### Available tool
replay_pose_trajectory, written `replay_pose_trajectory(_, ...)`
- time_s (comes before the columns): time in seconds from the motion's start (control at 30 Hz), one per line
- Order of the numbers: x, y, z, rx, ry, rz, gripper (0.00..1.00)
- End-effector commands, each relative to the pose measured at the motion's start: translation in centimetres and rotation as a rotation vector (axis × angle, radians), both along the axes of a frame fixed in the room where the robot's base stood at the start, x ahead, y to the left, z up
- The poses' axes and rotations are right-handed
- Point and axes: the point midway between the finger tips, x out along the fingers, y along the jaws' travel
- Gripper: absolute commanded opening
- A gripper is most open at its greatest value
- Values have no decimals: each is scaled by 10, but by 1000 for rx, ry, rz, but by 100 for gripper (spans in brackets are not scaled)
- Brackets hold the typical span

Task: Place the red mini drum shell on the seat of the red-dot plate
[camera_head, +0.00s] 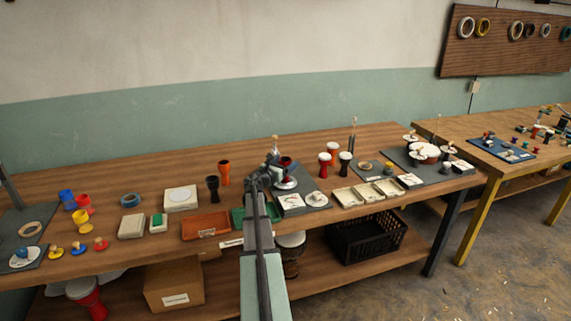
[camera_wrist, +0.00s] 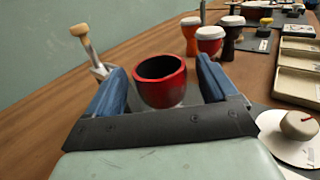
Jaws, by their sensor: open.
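The red mini drum shell (camera_wrist: 163,88) is an open, dark-hollowed red cup, upright between the two blue fingers of my gripper (camera_wrist: 163,82) in the wrist view. The fingers are open, with a gap visible on each side of the shell.
A wooden-handled tool (camera_wrist: 86,45) stands close to the left finger. Small red and black drums (camera_wrist: 209,40) stand beyond. Cream trays (camera_head: 348,197) lie to the right.

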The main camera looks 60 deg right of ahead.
Motion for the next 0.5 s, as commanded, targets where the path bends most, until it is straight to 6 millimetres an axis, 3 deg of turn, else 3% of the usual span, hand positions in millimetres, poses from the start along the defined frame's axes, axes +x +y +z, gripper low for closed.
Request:
replay_pose_trajectory(0.3,5,62,0,0,0,2,86)
replay_pose_trajectory(0.5,9,91,0,0,0,1,86)
